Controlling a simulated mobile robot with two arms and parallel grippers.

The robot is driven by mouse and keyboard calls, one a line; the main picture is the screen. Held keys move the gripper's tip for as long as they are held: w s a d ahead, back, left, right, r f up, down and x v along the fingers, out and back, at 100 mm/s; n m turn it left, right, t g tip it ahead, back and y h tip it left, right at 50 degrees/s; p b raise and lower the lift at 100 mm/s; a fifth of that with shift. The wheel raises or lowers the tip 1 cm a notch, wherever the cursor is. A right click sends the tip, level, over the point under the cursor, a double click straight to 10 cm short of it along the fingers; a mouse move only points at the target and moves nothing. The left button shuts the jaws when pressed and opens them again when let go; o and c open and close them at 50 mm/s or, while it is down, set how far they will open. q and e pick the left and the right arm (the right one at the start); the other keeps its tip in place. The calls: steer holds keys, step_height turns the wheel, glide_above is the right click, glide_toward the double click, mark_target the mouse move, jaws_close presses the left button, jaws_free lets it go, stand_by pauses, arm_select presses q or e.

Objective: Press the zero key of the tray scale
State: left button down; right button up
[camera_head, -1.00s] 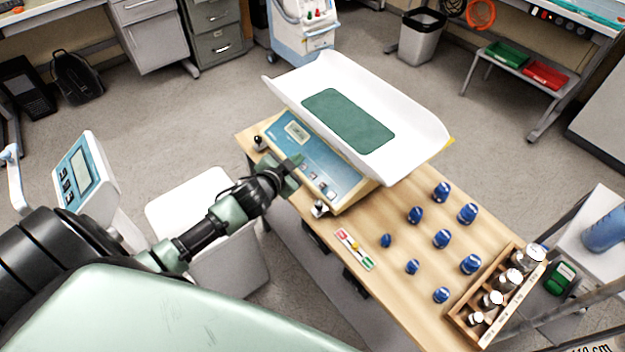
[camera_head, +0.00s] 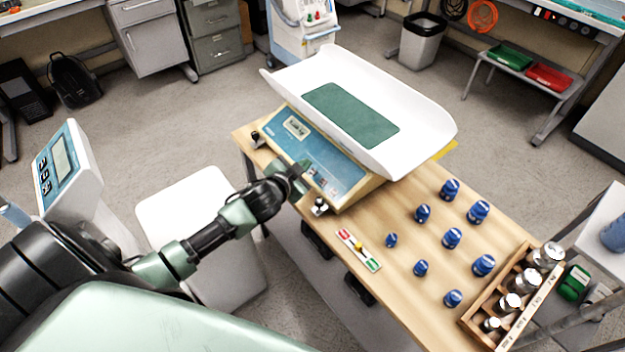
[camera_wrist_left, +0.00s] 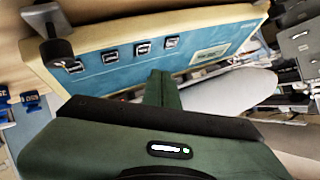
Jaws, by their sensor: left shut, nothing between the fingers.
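The tray scale stands at the far left part of the wooden table, with a white curved tray (camera_head: 415,105) and a green mat on top. Its blue front panel (camera_head: 318,155) has a small display (camera_head: 297,127) and several keys. In the left wrist view the panel (camera_wrist_left: 120,62) shows a row of dark keys (camera_wrist_left: 142,48) and the display (camera_wrist_left: 208,55). My left gripper (camera_head: 300,178) is shut and empty, in front of the panel near its keys. I cannot tell whether the fingertips (camera_wrist_left: 163,85) touch the panel. Key labels are too small to read. My right gripper is not in view.
A small coloured strip (camera_head: 358,250) lies near the front edge.

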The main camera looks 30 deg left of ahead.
arm_select(q)
steer(key=shift+w+d+f+b, duration=0.1)
steer(key=shift+w+f+b, duration=0.15)
steer(key=shift+f, duration=0.25)
steer(key=shift+w+d+f+b, duration=0.15)
steer(key=shift+f+b, duration=0.1)
steer(key=shift+f, duration=0.2)
stand_by(1.4)
steer(key=shift+w+f, duration=0.15)
steer(key=shift+f, duration=0.25)
steer(key=shift+w+f+b, duration=0.1)
steer(key=shift+f+b, duration=0.2)
stand_by(0.5)
steer(key=shift+r, duration=0.1)
steer(key=shift+s+a+r+p, duration=0.1)
steer(key=shift+s+r+p, duration=0.2)
steer(key=shift+r+p, duration=0.45)
steer(key=shift+f, duration=0.15)
steer(key=r+p, duration=0.1)
steer(key=p, duration=0.1)
steer(key=s+r+p, duration=0.1)
steer(key=r, duration=0.1)
steer(key=r+p, duration=0.1)
steer(key=p, duration=0.1)
steer(key=shift+s+a+r+p, duration=0.3)
steer(key=shift+s+a, duration=0.05)
steer(key=shift+s, duration=0.05)
